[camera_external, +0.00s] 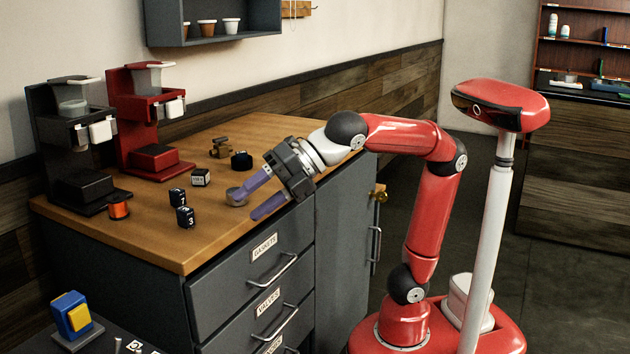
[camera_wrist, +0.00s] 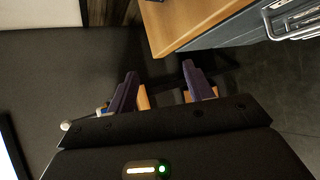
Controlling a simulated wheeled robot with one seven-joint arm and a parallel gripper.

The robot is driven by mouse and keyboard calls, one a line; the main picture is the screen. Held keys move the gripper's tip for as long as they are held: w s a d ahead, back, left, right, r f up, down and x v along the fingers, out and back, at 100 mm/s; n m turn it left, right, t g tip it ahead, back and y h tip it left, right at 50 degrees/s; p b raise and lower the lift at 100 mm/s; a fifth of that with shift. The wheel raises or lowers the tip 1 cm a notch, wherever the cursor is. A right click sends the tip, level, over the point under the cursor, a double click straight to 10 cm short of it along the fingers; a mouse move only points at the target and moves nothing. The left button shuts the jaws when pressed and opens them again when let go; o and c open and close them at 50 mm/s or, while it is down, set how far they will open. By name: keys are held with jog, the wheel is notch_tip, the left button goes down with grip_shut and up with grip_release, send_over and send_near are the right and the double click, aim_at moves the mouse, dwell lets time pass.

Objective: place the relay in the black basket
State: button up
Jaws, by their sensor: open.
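My gripper (camera_external: 247,203) is open and empty, with its purple fingers over the right front edge of the wooden counter. Its fingers also show apart in the wrist view (camera_wrist: 160,80), with nothing held between them. Several small parts lie on the counter left of it: a black cube marked 7 (camera_external: 177,197), a black cube marked 3 (camera_external: 185,217), a cube with a pale face (camera_external: 201,178) and a dark blue part (camera_external: 241,160). I cannot tell which is the relay. I cannot make out a black basket in either view.
A black brewer (camera_external: 75,140) and a red brewer (camera_external: 147,120) stand at the counter's back left. A copper spool (camera_external: 119,210), a small round metal part (camera_external: 236,197) and a brown fitting (camera_external: 220,147) lie there. A blue and yellow block (camera_external: 73,316) stands lower left.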

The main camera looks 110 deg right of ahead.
jog(key=s+d+f+m+g, duration=0.2)
jog(key=s+d+f+m, duration=0.3)
jog(key=s+f+m, duration=0.2)
jog(key=s+d+f+m+g+p, duration=0.1)
jog(key=s+d+f+m+g, duration=0.1)
jog(key=s+d+f+m, duration=0.3)
jog(key=s+d+f+m+g+p, duration=0.1)
jog(key=s+d+f+m, duration=0.4)
jog(key=f, duration=0.9)
jog(key=s+m+g, duration=0.1)
jog(key=s+m, duration=0.2)
jog(key=m, duration=0.2)
jog(key=shift+s+d+f+m+h, duration=0.15)
jog(key=shift+s+f+m+h, duration=0.15)
jog(key=shift+s+m, duration=0.1)
jog(key=shift+r, duration=0.1)
